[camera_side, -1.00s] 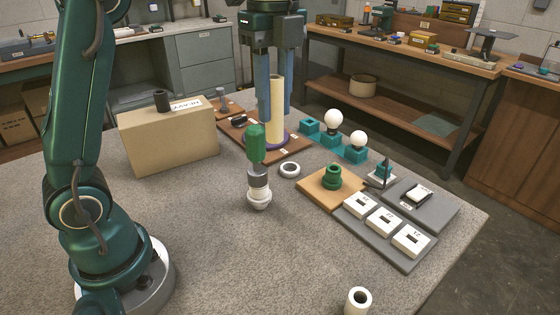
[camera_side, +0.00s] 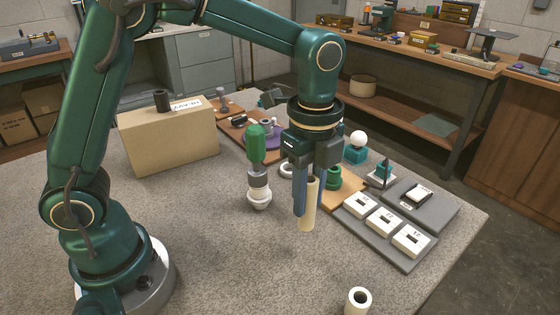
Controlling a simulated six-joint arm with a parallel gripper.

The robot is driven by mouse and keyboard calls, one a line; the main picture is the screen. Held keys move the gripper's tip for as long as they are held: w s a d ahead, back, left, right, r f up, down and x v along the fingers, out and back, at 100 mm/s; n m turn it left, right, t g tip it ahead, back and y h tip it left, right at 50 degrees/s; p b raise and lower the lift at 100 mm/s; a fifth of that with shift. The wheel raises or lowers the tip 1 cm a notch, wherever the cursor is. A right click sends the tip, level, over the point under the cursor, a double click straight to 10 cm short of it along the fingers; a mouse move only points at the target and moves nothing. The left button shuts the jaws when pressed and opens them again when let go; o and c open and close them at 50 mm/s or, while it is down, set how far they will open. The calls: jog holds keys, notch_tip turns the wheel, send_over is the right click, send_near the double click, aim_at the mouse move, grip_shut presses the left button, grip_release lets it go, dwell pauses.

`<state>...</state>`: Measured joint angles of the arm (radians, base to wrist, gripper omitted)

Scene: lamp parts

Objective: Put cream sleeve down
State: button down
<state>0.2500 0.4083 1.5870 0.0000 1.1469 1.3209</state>
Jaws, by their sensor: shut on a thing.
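The cream sleeve (camera_side: 307,222) is a tall hollow tube, held upright between the two blue fingers of my gripper (camera_side: 308,207), which is shut on it. Its open top shows just under the gripper body, and its lower end sticks out below the fingertips. It is over the grey mat, in front of the tan board; I cannot tell whether its foot touches the mat. The purple disc (camera_side: 250,138) on the brown board at the back is free of the sleeve, and a small grey part stands at it.
A green-topped part with a white base (camera_side: 259,191) stands close to the left. A green ring part (camera_side: 334,180) and white labelled blocks (camera_side: 384,221) are to the right. A short cream tube (camera_side: 358,301) stands at the front.

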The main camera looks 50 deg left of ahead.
jog(key=shift+w+d+f, duration=0.1)
jog(key=shift+d+f, duration=0.5)
jog(key=shift+f, duration=0.45)
jog(key=shift+s+d+f, duration=0.1)
jog(key=shift+d+f, duration=0.55)
jog(key=shift+f, duration=0.4)
jog(key=shift+w+d+f, duration=0.1)
jog(key=shift+d+f, duration=0.5)
jog(key=shift+f, duration=0.45)
jog(key=shift+f, duration=0.1)
jog(key=c, duration=0.6)
grip_release()
jog(key=shift+c, duration=0.2)
notch_tip(320, 180, up, 12)
jog(key=s+a+n+t, duration=0.5)
jog(key=s+a+n, duration=0.6)
jog(key=n, duration=0.7)
jog(key=shift+s+t, duration=0.3)
jog(key=shift+s, duration=0.3)
